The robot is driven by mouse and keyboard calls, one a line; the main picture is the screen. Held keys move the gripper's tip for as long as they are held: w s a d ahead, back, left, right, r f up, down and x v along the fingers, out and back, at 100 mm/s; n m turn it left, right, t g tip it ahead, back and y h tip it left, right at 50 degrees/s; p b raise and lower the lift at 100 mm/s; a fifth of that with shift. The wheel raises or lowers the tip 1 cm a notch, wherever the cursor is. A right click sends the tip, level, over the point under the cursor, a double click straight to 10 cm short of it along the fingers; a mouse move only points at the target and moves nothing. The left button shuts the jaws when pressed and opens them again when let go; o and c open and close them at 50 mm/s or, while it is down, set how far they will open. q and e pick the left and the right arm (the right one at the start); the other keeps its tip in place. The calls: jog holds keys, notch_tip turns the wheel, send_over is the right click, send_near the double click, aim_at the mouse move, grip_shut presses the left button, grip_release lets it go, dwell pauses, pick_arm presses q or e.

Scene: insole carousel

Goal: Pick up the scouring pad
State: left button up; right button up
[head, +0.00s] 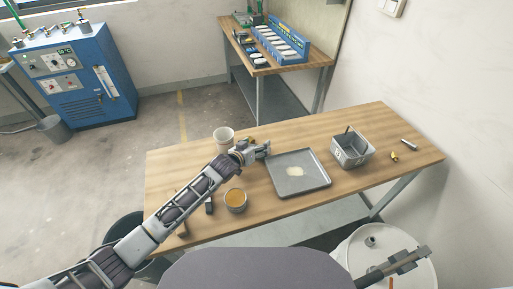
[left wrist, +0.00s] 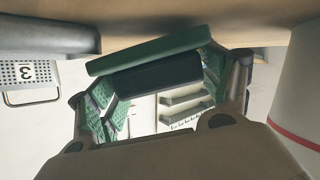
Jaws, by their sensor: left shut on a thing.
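My left gripper (head: 262,149) is at the left edge of the grey tray, above or at the wooden table. In the left wrist view its two fingers (left wrist: 165,85) are shut on a green and black slab, which looks like the scouring pad (left wrist: 150,54). The slab spans crosswise between the fingers. In the head view the pad is too small and too hidden by the gripper to make out. A dark grey part at the lower right, over the white drum, looks like my right gripper (head: 408,261); its jaws are unclear.
The grey tray (head: 318,183) holds a cream piece (head: 295,171). A metal basket (head: 351,158) stands right of it. A white cup (head: 223,134) and a tin with orange contents (head: 236,201) stand near my left arm. A yellow item (head: 394,156) lies farther right.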

pick_arm(q)
notch_tip(320, 180, up, 10)
jog(key=shift+f, duration=0.1)
dwell(0.4)
jog(key=shift+s, duration=0.1)
dwell(0.5)
